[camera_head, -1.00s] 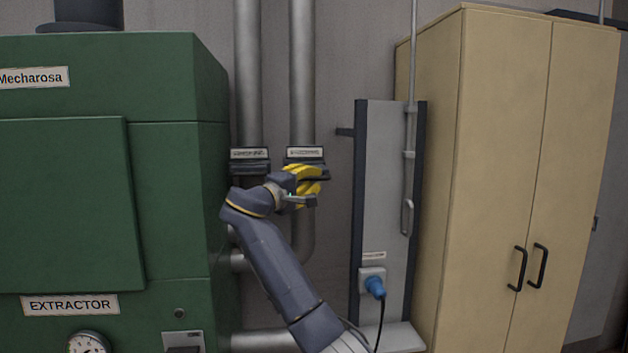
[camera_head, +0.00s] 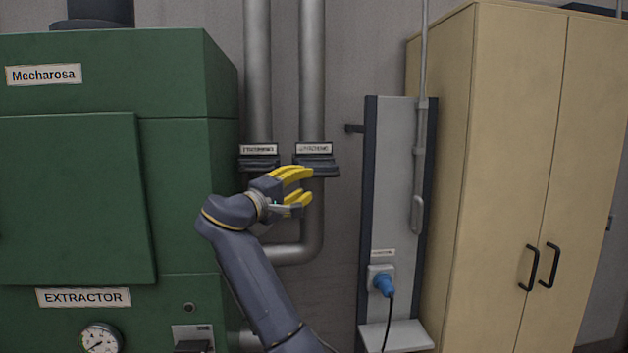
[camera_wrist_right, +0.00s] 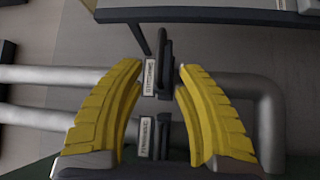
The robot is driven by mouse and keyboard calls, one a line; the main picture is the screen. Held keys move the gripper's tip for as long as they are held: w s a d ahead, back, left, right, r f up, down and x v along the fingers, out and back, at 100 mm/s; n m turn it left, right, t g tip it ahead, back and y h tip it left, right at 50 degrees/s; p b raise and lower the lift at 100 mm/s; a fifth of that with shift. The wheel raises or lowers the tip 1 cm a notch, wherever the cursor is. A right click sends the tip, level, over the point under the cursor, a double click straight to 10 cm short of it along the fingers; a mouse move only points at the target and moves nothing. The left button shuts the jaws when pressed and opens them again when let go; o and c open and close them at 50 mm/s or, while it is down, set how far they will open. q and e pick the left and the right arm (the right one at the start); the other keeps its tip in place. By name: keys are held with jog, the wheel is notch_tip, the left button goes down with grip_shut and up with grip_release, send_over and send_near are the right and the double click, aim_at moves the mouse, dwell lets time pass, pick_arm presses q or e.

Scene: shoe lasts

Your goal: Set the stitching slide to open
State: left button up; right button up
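Two dark slides sit side by side on the vertical pipes in the head view, each under a small white label. The right one (camera_head: 318,165) looks like the stitching slide, though its label is blurred; the left slide (camera_head: 259,164) is beside it. My right gripper (camera_head: 311,185) is open and empty, just in front of and below the right slide. In the right wrist view its yellow fingers (camera_wrist_right: 157,68) are apart, with the right slide's dark plate (camera_wrist_right: 164,62) between and beyond the tips. Contact cannot be told. My left gripper is not in view.
A green extractor cabinet (camera_head: 70,200) stands close on the left. A grey panel (camera_head: 390,180) with a blue plug (camera_head: 383,285) is right of the pipes, then a beige cupboard (camera_head: 510,180). A pipe elbow (camera_head: 312,245) runs below the slides.

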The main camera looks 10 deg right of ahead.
jog(key=shift+v, duration=2.1)
